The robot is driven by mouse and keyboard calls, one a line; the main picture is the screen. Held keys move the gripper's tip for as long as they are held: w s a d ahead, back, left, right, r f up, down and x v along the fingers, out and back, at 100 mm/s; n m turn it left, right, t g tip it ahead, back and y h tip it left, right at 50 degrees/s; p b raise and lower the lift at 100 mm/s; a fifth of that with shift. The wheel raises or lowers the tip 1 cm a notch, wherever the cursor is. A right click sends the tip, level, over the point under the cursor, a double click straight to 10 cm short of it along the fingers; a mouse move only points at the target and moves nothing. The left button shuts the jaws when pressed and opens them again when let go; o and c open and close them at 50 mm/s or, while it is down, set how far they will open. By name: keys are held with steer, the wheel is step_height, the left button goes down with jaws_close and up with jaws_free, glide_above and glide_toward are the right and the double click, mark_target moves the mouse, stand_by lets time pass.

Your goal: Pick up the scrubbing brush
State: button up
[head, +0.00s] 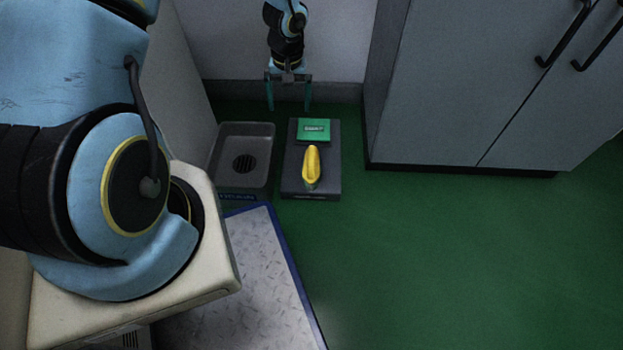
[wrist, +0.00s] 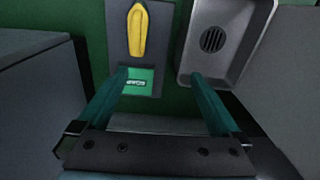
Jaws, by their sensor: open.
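The scrubbing brush looks to be the yellow item (head: 311,167) lying on a dark flat board (head: 291,185) on the floor. It also shows in the wrist view (wrist: 138,31), at the top. My gripper (head: 289,108) is open and empty, beyond the board near the back wall. In the wrist view my gripper (wrist: 160,75) has its teal fingers spread wide, with the brush beyond the fingertips and nothing between them.
A grey drain tray (head: 228,131) sits left of the board. A grey cabinet (head: 470,80) stands to the right. A blue-edged metal plate (head: 262,270) lies in front. The green floor (head: 450,260) at right is clear.

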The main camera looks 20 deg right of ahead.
steer(key=b, duration=0.5)
glide_above(312, 159)
step_height(312, 159, down, 13)
steer(key=shift+w, duration=0.15)
step_height(312, 159, down, 11)
steer(key=b, duration=0.5)
steer(key=shift+r+b, duration=0.2)
steer(key=shift+b, duration=0.15)
steer(key=shift+r, duration=0.1)
jaws_close()
step_height(312, 159, up, 10)
steer(key=p, duration=0.5)
steer(key=shift+a, duration=0.1)
